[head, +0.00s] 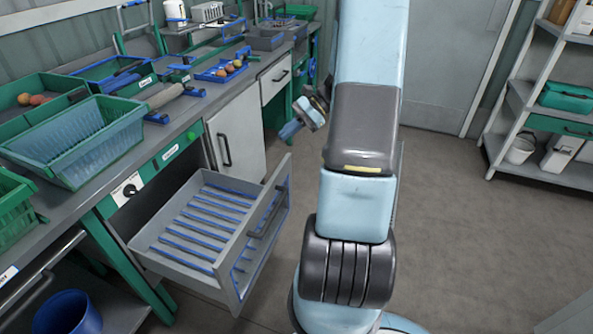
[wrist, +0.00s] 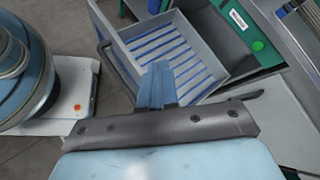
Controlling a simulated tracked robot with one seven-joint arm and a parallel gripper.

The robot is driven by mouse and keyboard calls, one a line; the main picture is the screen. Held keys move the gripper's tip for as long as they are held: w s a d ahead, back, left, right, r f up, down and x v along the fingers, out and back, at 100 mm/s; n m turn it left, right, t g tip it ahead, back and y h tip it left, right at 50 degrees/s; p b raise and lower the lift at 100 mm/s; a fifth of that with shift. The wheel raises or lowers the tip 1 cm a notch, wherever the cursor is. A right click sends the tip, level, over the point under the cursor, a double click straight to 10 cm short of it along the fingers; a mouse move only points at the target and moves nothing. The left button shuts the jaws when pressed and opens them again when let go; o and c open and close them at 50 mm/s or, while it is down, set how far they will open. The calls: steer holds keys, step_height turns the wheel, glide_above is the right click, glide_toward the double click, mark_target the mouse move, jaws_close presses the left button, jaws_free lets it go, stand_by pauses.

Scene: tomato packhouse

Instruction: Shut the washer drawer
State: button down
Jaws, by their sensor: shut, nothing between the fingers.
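The washer drawer (head: 185,266) is a grey tray with blue slats. It stands pulled well out from under the counter, and looks empty. Its front panel (head: 243,262) carries a dark bar handle (head: 267,218) on the outer side. The drawer also shows in the wrist view (wrist: 198,35). My gripper (head: 288,131) is beyond the drawer, near the white cupboard door, apart from the drawer in the head view. Its blue fingers are shut and empty in the wrist view (wrist: 157,70), where they overlap the drawer in the picture. Part of my arm hides some floor.
The counter (head: 180,112) above holds green and blue crates and trays. A green panel with a dial (head: 128,190) sits beside the drawer opening. A white cupboard door (head: 237,135) stands beyond it. The floor (head: 450,240) to the right is clear, up to a shelf rack (head: 510,105).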

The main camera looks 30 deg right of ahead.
steer(key=d+f+m+t+y, duration=0.2)
steer(key=d+f+m+t, duration=0.45)
steer(key=d+f, duration=0.5)
steer(key=m+t+h, duration=0.2)
steer(key=m+t, duration=0.4)
steer(key=m, duration=0.2)
glide_toward(290, 167)
steer(key=x, duration=0.6)
steer(key=shift+w+a+r, duration=0.2)
steer(key=shift+w+a, duration=0.05)
steer(key=shift+a, duration=0.1)
